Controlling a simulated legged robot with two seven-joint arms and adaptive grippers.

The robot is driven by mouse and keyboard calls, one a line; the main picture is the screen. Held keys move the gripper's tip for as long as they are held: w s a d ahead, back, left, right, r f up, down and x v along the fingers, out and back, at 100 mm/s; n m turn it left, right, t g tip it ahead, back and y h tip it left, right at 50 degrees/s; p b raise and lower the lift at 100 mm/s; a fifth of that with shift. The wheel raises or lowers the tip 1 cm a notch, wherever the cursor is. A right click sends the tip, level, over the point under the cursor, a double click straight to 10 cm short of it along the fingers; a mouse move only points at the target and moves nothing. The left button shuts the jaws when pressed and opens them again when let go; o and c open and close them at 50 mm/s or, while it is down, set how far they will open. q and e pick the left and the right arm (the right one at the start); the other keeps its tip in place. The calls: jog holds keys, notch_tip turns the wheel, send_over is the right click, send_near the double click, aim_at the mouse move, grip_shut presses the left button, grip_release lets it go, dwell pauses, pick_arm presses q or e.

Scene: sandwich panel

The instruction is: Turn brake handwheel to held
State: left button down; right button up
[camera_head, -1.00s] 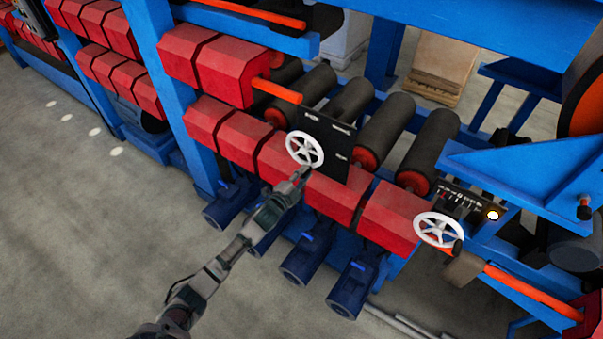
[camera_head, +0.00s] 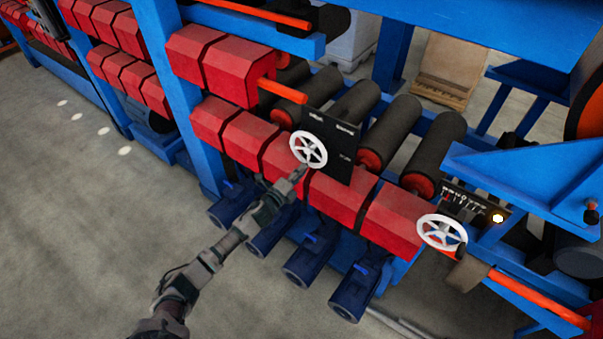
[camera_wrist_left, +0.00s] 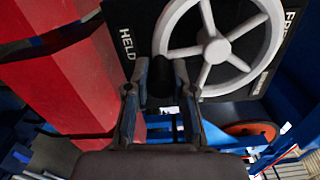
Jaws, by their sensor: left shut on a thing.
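The white spoked handwheel (camera_head: 309,150) stands in front of a black panel (camera_head: 343,163) on the machine. In the left wrist view the handwheel (camera_wrist_left: 213,48) fills the upper middle, with "HELD" printed on the panel to its left and partly cut-off lettering to its right. My left gripper (camera_head: 301,171) is at the wheel's lower rim. In the left wrist view my left gripper (camera_wrist_left: 163,82) is shut on a dark handle at the rim's lower left; the fingers partly hide it. My right gripper is not in view.
A second white handwheel (camera_head: 442,232) sits to the right beside a small labelled panel with a lit lamp (camera_head: 497,218). Red housings (camera_head: 240,70) and blue motors (camera_head: 318,252) crowd around the arm. Dark rollers (camera_head: 388,130) lie behind the panel. Grey floor (camera_head: 80,240) at left is clear.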

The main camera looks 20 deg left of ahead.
pick_arm(q)
jog(key=shift+a+f, duration=0.1)
jog(key=shift+f, duration=0.25)
jog(key=c, duration=1)
grip_release()
jog(key=shift+w+r, duration=0.1)
jog(key=v, duration=1.2)
jog(key=shift+a, duration=0.1)
